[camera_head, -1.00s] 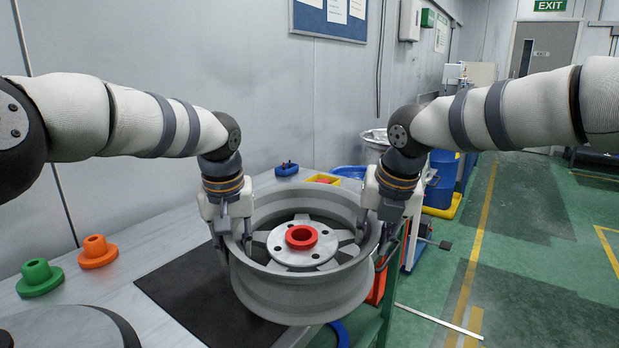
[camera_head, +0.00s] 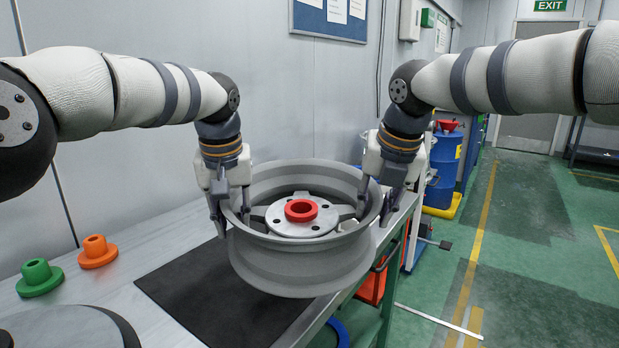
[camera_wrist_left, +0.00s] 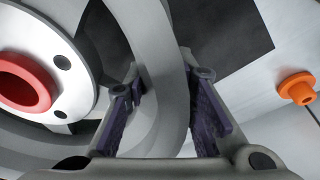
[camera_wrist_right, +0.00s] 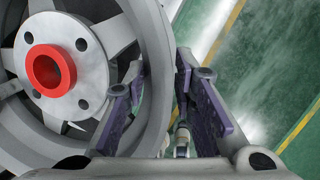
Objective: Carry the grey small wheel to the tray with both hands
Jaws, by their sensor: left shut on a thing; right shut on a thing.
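The grey small wheel (camera_head: 300,268) is held off the table between my two grippers, hub face up and roughly level. A red ring-shaped spindle piece (camera_head: 301,210) sits at its hub centre. My left gripper (camera_head: 232,212) is shut on the left rim; the left wrist view shows the rim (camera_wrist_left: 168,90) between its fingers. My right gripper (camera_head: 376,203) is shut on the right rim; in the right wrist view the wheel rim (camera_wrist_right: 150,60) lies at its fingers. I cannot make out a tray in any view.
A black mat (camera_head: 205,295) lies on the grey table (camera_head: 135,285) below the wheel. A green spindle (camera_head: 39,278) and an orange spindle (camera_head: 98,252) stand at the left. A round grey thing (camera_head: 65,328) is at the front left. A blue barrel (camera_head: 443,165) stands beyond the table.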

